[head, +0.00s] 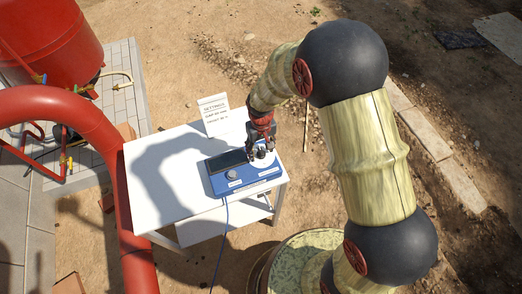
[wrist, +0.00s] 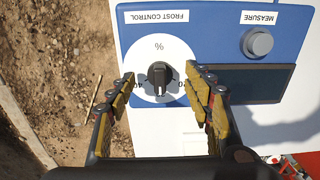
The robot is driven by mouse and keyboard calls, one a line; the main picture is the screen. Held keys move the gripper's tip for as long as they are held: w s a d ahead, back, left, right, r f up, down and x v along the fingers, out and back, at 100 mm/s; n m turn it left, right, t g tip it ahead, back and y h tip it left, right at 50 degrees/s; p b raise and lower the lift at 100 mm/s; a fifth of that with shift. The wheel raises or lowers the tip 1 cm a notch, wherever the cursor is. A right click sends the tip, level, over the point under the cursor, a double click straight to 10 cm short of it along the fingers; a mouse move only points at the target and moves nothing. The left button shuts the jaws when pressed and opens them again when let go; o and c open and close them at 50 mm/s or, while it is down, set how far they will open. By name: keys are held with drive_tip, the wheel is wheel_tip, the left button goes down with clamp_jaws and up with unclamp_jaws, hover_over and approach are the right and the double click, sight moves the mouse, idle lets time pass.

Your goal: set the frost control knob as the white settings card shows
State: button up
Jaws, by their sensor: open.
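Parts of dial numbers show beside the fingers; the others are hidden. The knob's ridge runs roughly up and down in the wrist view. My gripper (wrist: 160,78) is open, with one yellow-padded finger on each side of the knob, apart from it. In the head view my gripper (head: 260,150) is over the blue device (head: 240,184). The white settings card (head: 214,112) stands behind; its small lines are not clearly legible.
A MEASURE button (wrist: 258,42) and a dark display (wrist: 250,84) share the panel. The device is on a white table (head: 180,205), with a cable hanging off the front. A red pipe (head: 115,165) passes the table's left edge. The table's left part is clear.

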sight(261, 151)
wheel_tip(261, 151, up, 7)
drive_tip(key=p, duration=0.5)
idle(0.4)
wheel_tip(261, 151, up, 12)
idle(0.5)
